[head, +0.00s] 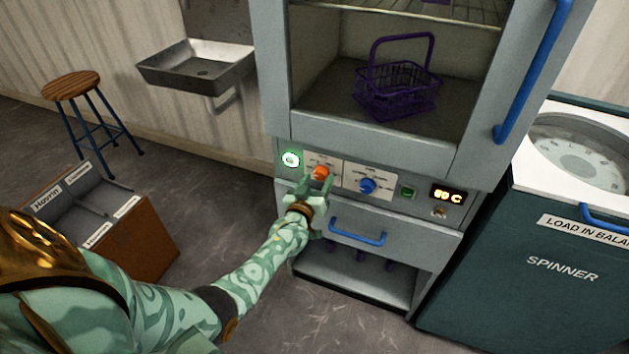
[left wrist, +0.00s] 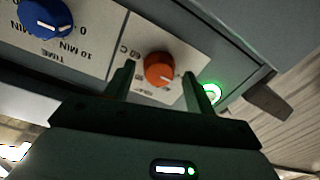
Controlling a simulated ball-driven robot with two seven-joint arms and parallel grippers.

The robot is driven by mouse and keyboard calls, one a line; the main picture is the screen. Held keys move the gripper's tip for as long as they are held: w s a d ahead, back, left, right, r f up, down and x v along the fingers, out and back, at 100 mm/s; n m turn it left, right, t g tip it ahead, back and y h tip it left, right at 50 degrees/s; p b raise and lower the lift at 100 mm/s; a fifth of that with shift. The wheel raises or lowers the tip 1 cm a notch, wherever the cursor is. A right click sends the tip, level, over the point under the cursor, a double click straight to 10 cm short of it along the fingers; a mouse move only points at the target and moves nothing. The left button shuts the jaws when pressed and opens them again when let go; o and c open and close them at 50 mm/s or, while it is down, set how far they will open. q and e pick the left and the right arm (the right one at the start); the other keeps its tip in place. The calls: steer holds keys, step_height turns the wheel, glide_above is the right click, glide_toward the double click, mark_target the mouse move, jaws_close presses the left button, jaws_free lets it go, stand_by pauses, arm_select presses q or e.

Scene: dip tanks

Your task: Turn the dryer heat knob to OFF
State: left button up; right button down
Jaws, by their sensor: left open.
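The dryer's orange heat knob (head: 320,173) sits on a white label plate on the front panel, between a glowing green ring button (head: 290,159) and a blue time knob (head: 367,186). My left gripper (head: 318,186) is open at the panel, just in front of the orange knob. In the left wrist view the orange knob (left wrist: 159,68) appears between the tips of the open left gripper (left wrist: 157,78), and the fingers do not visibly close on it. The blue knob (left wrist: 45,18) is at upper left there. The heat label is too small to read fully. My right gripper is out of view.
A lit display (head: 446,195) reads about 60 C. A blue drawer handle (head: 357,232) is just below the panel. A purple basket (head: 398,90) stands inside the dryer. The spinner (head: 560,270) stands at right, a brown divided box (head: 150,235) at left.

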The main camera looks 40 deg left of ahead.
arm_select(q)
steer(key=p+v, duration=0.5)
steer(key=v, duration=1.1)
steer(key=shift+s, duration=0.15)
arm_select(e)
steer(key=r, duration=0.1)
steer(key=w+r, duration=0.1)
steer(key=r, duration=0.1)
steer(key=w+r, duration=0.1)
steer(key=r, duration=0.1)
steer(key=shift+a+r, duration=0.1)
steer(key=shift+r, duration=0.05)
arm_select(q)
steer(key=shift+d, duration=0.1)
steer(key=s+d+f+m+g+h, duration=0.25)
steer(key=s+d+f+g, duration=0.2)
steer(key=s+f, duration=0.5)
steer(key=s+d+f+m+g+h, duration=0.2)
steer(key=s+d+f+m+g, duration=0.25)
steer(key=f, duration=0.85)
steer(key=s+f+m+g, duration=0.1)
steer(key=s+f+g, duration=0.2)
steer(key=s, duration=1.3)
steer(key=s+f+m+g, duration=0.2)
steer(key=s+f+g, duration=0.2)
steer(key=s, duration=1.2)
steer(key=shift+s+a+g, duration=0.2)
steer(key=shift+a+g, duration=0.05)
steer(key=shift+g, duration=0.35)
